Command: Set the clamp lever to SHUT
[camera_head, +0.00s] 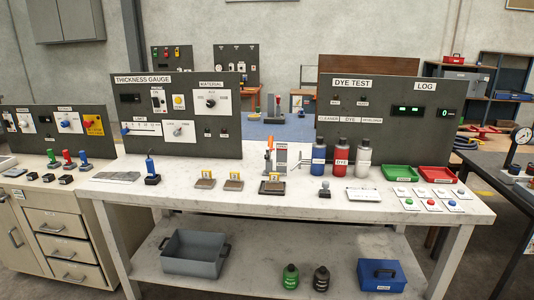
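A small device with an orange-red lever (269,143) stands near the middle of the white workbench, in front of the gap between the two dark panels. I take this to be the clamp lever. The lever points roughly upright. Neither of my grippers shows in the head view.
On the right stand blue (319,155), red (341,156) and white (363,158) bottles, a stamp (325,187), and green (400,173) and red (437,175) trays. The bench's front strip is mostly clear.

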